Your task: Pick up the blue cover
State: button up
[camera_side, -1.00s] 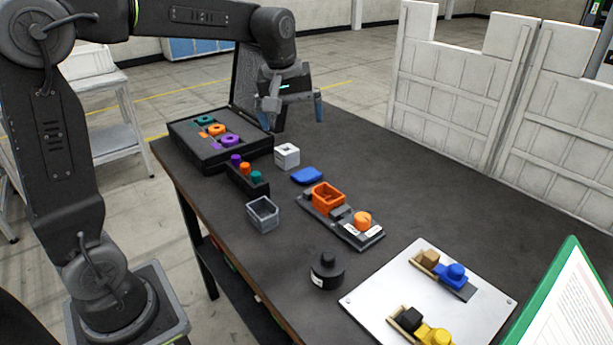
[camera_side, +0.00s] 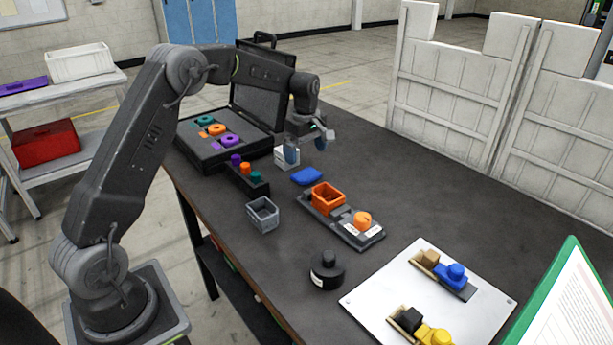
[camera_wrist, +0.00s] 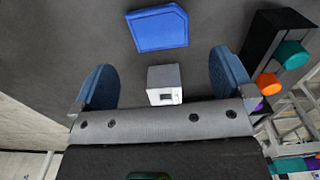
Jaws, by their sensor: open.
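The blue cover (camera_side: 307,176) is a flat blue plate with one cut corner. It lies on the dark table behind the orange box. In the wrist view the blue cover (camera_wrist: 158,28) shows whole, beyond my fingertips and centred slightly left of the gap's middle. My gripper (camera_side: 306,150) is open and empty, above the table and near the cover. In the wrist view my gripper (camera_wrist: 165,88) has its two blue fingers wide apart, with a white box between them lower down.
A white box (camera_side: 285,158) stands beside the cover. A black peg holder (camera_side: 247,181) is to the left. A fixture with an orange box (camera_side: 328,196) stands close in front. A grey bin (camera_side: 262,214) and an open black case (camera_side: 187,150) are nearby. The table right of the cover is clear.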

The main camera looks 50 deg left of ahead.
aim_at(305, 173)
jog(key=shift+a+f, duration=0.15)
jog(key=shift+f, duration=3.35)
jog(key=shift+c, duration=0.3)
jog(key=c, duration=0.8)
jog(key=shift+r, duration=0.15)
